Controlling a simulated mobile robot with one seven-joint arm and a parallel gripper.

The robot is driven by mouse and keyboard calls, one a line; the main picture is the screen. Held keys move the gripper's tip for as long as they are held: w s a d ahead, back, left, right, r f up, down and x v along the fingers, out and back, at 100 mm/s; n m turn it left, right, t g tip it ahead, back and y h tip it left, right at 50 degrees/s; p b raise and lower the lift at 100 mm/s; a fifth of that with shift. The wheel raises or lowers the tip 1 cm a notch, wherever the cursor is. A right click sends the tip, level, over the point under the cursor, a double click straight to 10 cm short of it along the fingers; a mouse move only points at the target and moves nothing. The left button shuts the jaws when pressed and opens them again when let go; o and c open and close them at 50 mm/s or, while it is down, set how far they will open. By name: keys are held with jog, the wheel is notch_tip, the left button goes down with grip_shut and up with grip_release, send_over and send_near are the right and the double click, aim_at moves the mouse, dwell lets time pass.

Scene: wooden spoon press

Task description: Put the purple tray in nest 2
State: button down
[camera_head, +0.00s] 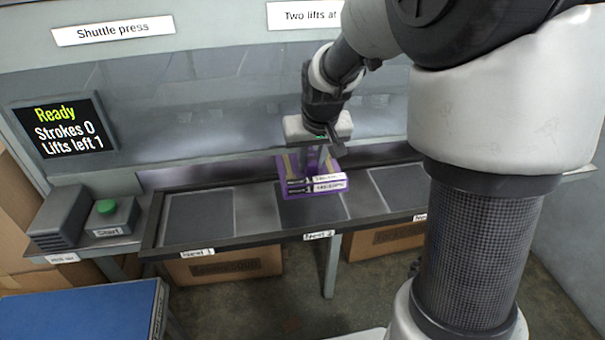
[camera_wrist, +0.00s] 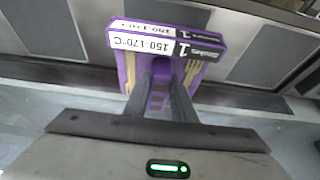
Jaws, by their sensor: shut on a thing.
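The purple tray (camera_head: 342,188) has white printed labels on its front and holds light wooden pieces. In the wrist view the tray (camera_wrist: 118,68) reads "150-170°C" and "1". My gripper (camera_head: 318,166) is shut on the tray; its fingers (camera_wrist: 161,72) reach into the tray's middle between the wooden pieces. The tray shows over the back part of nest 2 (camera_head: 312,212), a dark pad whose label (camera_head: 318,235) is on the front rail. The tray hides the rest of that pad. I cannot tell whether the tray is touching the pad or just above it.
Nest 1 (camera_head: 198,216) is empty on the left; another empty dark pad (camera_head: 398,188) lies right, partly behind my arm. A screen (camera_head: 62,128) reads "Ready, Strokes 0, Lifts left 1". A green Start button (camera_head: 106,207) sits left. The clear press panel (camera_head: 220,110) stands behind.

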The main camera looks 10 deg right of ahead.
jog(key=f, duration=0.6)
jog(key=shift+w+b, duration=0.35)
jog(key=shift+b, duration=0.05)
jog(key=shift+f, duration=1.75)
jog(key=shift+b, duration=0.3)
jog(key=shift+f, duration=0.2)
jog(key=c, duration=1.5)
grip_release()
